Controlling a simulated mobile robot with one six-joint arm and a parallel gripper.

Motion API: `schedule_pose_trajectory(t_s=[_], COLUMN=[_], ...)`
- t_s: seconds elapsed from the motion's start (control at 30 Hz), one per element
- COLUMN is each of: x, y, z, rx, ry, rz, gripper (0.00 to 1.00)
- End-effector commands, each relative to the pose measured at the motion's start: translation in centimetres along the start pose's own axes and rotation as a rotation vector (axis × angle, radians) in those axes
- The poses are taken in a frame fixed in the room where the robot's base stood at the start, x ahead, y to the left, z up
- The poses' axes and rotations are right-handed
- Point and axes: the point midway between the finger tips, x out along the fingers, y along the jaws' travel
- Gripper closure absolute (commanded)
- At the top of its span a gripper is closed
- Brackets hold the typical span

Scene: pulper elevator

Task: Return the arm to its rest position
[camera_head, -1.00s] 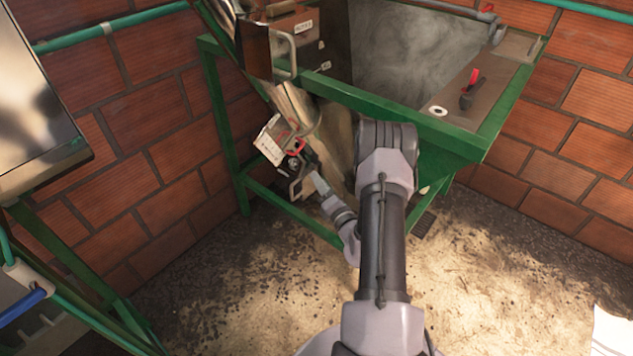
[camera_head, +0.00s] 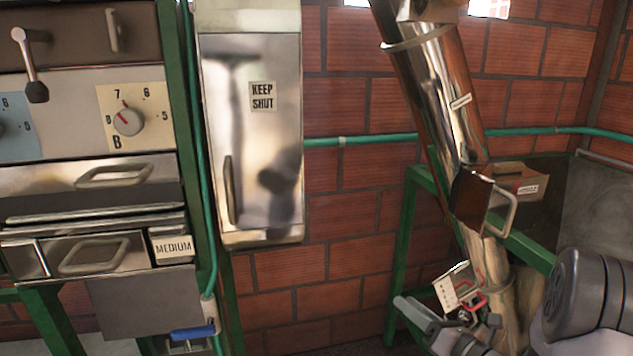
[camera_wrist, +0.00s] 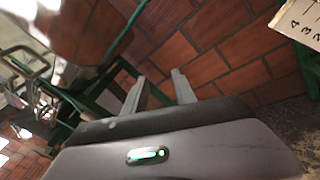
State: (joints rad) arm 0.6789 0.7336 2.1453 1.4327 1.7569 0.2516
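My arm shows at the lower right of the head view, with the grey end of my gripper (camera_head: 412,312) low beside the elevator pipe. In the head view a small white-labelled plate with a red-edged latch (camera_head: 460,289) is at the lower part of the pipe, just right of the gripper end. I cannot tell from the head view whether they touch.
The shiny pipe (camera_head: 437,95) slopes down past a handled box (camera_head: 484,203) in a green frame (camera_head: 403,240). A "KEEP SHUT" metal cabinet (camera_head: 263,165) hangs on the brick wall. A panel with dials and drawers (camera_head: 95,190) stands at left.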

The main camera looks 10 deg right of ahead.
Motion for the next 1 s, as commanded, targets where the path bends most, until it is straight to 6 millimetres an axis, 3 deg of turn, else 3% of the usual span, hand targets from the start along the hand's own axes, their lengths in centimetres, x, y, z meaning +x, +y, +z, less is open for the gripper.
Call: schedule_pose_trajectory(t_s=[0.03, 0.1, 0.17, 0.2, 0.23, 0.3, 0.43, 0.5, 0.6, 0.73, 1.0], x=[1.2, 1.5, 0.3, -1.4, -3.0, -7.3, -13.9, -15.8, -17.2, -17.6, -17.6], y=[5.3, 12.8, 18.8, 22.6, 25.0, 28.5, 29.5, 29.1, 28.5, 28.3, 28.3], z=[0.0, -1.5, -3.5, -5.0, -6.2, -8.4, -9.2, -8.4, -7.0, -6.3, -6.2], rx=[-0.126, -0.337, -0.559, -0.738, -0.890, -1.259, -1.915, -2.193, -2.453, -2.563, -2.558], ry=[0.100, 0.261, 0.405, 0.503, 0.576, 0.724, 0.901, 0.948, 0.984, 1.000, 1.001], rz=[0.108, 0.273, 0.423, 0.531, 0.614, 0.785, 0.989, 1.034, 1.052, 1.053, 1.052], gripper=[0.67, 0.67, 0.67, 0.67, 0.67, 0.67, 0.67, 0.67, 0.67, 0.67, 0.67])
